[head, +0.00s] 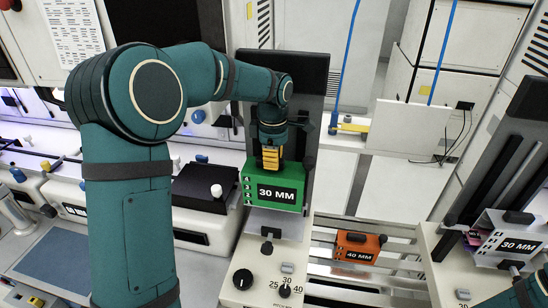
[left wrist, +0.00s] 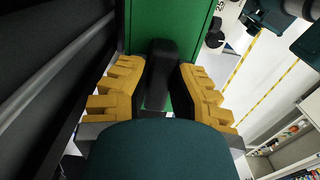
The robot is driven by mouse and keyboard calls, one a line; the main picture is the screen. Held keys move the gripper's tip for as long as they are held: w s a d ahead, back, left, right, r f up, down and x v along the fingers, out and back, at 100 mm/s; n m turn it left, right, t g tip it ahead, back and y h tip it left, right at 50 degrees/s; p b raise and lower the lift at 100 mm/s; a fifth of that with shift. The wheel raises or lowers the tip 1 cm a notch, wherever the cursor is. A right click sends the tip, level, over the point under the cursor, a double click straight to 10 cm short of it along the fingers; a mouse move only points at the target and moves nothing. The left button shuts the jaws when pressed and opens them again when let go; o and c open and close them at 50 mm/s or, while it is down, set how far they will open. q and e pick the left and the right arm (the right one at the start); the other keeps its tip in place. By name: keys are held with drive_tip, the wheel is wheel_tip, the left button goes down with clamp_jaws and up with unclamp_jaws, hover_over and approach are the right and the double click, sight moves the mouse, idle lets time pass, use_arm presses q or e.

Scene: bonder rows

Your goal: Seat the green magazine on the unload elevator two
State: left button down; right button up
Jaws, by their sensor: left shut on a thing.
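The green magazine (head: 262,193), with a black "30 MM" label on its front, is upright in front of the dark upright column (head: 285,75) of an elevator station. My left gripper (head: 271,160) is above it, its yellow fingers shut on the magazine's black top handle. In the left wrist view the yellow fingers (left wrist: 158,95) stand on both sides of the black handle (left wrist: 160,58), with the green magazine's body (left wrist: 165,20) beyond. The magazine is just over the station's light platform (head: 280,222); I cannot tell whether it touches. My right gripper is not visible.
An orange "40 MM" magazine (head: 357,246) sits on rails to the right. A pale "30 MM" magazine (head: 508,243) stands at another elevator at far right. A dial (head: 243,279) and a selector knob (head: 285,291) are on the station's front. A black block (head: 200,187) is at left.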

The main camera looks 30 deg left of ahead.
sight(274, 173)
use_arm(q)
drive_tip(key=shift+w+r, duration=0.1)
drive_tip(key=shift+f+b, duration=1.45)
drive_tip(key=shift+f, duration=1.05)
drive_tip(key=shift+r, duration=0.1)
drive_tip(key=shift+f, duration=0.2)
drive_tip(key=shift+f+b, duration=0.75)
drive_tip(key=shift+f, duration=0.45)
drive_tip(key=shift+f+b, duration=0.45)
drive_tip(key=shift+f, duration=0.45)
drive_tip(key=c, duration=0.9)
unclamp_jaws()
drive_tip(key=shift+o, duration=0.2)
